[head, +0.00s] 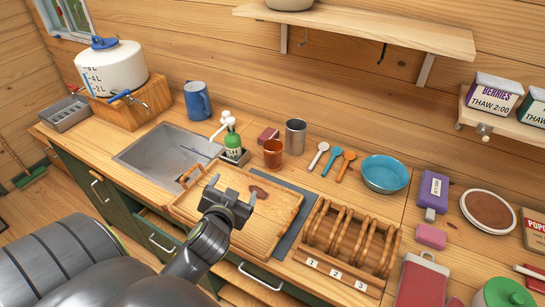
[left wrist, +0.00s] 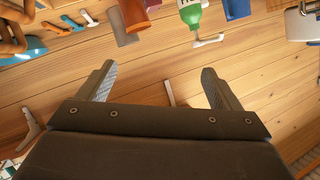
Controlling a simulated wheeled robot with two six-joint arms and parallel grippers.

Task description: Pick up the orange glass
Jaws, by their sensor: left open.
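In the left wrist view, the orange-brown glass (left wrist: 133,14) shows at the top edge, partly cut off. My left gripper (head: 232,193) is open and empty above the wooden tray (head: 187,208), nearer the front of the counter than the glass. My right gripper is in neither view.
The metal cup and a reddish sponge (head: 268,134) stand close to the glass. Spoons (head: 333,157) and a blue bowl (head: 385,173) lie to its right. A wooden rack (head: 345,245) stands in front right; the sink (head: 165,150) is left. A wall shelf (head: 360,30) hangs above.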

